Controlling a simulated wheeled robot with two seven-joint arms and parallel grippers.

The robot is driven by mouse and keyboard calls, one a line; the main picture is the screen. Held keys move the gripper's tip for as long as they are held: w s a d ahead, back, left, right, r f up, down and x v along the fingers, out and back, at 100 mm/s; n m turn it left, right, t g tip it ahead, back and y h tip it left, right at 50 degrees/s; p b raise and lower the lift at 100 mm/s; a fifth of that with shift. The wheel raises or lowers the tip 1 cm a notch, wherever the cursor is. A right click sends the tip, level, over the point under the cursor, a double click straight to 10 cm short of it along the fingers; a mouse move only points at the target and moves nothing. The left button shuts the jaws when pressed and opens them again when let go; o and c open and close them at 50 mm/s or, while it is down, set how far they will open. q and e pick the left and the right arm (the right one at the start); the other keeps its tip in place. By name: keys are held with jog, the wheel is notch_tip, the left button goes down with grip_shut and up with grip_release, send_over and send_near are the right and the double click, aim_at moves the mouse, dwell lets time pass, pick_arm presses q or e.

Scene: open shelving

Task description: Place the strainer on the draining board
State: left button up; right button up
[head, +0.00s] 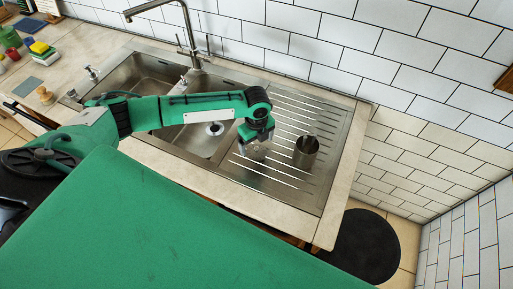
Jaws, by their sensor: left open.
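A dark metal cylinder with an open top (305,152), which may be the strainer, stands upright on the ribbed steel draining board (318,187), right of the sink bowls. My left arm reaches across the sink from the left. My left gripper (258,152) points down over the left part of the draining board, just left of the cylinder and apart from it. It is open; its fingertips are small and pale against the steel, so whether they touch the board is unclear. My right gripper is out of view.
The tap (190,35) rises behind the sink. The larger bowl has a round drain (214,129). A tiled wall (350,62) closes the back. Sponges (41,49) and small items lie at the far left. A round black object (362,247) is on the floor right of the counter.

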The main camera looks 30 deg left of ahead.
aim_at(256, 148)
pick_arm(q)
notch_tip(256, 148, up, 9)
jog(key=b, duration=0.2)
jog(key=shift+f, duration=0.1)
dwell(0.5)
